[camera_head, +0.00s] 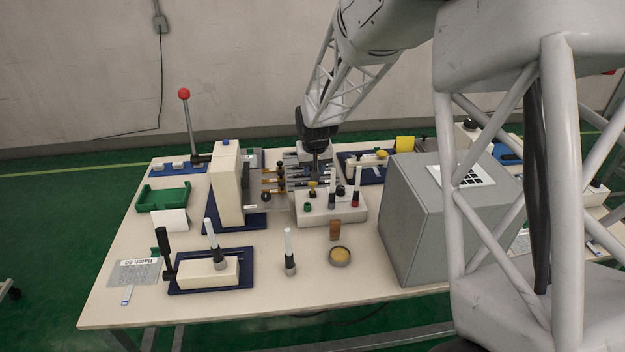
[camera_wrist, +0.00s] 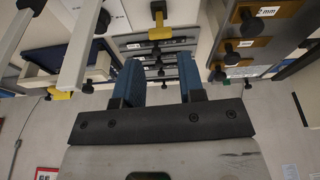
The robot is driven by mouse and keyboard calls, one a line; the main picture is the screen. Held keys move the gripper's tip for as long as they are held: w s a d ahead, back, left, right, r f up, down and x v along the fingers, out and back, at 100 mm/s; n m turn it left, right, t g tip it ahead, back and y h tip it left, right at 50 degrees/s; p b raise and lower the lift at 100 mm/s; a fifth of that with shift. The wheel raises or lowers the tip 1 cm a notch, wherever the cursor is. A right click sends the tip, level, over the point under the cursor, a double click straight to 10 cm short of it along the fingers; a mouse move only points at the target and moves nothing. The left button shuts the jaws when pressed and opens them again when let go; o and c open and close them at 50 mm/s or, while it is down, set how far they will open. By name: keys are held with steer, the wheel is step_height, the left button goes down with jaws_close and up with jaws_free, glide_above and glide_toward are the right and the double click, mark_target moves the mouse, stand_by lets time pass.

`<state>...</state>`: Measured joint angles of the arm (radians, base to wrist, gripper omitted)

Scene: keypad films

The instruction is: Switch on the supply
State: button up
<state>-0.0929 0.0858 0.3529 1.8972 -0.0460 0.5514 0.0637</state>
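No part in view is plainly labelled as the supply, and I cannot tell which switch belongs to it. My gripper (camera_head: 315,165) points down over the back middle of the table, above a group of orange-and-black slides. In the wrist view my gripper (camera_wrist: 159,72) has its two blue fingers apart with nothing held between them. Beyond the fingers are a grey unit (camera_wrist: 175,47) with dark bars and black knobs, and a yellow-and-black handle (camera_wrist: 160,30). Whether the fingers touch anything is unclear. In the head view the arm's end hides part of what lies below it.
A large grey box (camera_head: 415,225) with a keypad panel (camera_head: 470,175) stands right of centre. A cream press (camera_head: 227,185), a green tray (camera_head: 163,197) and a red-knobbed lever (camera_head: 188,120) are at left. A cream block with pegs (camera_head: 330,212) stands in front.

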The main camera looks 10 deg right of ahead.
mark_target(312, 183)
steer(key=n+g, duration=0.1)
steer(key=n, duration=0.4)
steer(key=w+n+g, duration=0.1)
steer(key=n, duration=0.5)
steer(key=w+n+g, duration=0.1)
steer(key=n, duration=0.5)
steer(key=shift+a+r, duration=0.1)
steer(key=shift+f, duration=3.9)
steer(key=shift+c, duration=0.4)
jaws_close()
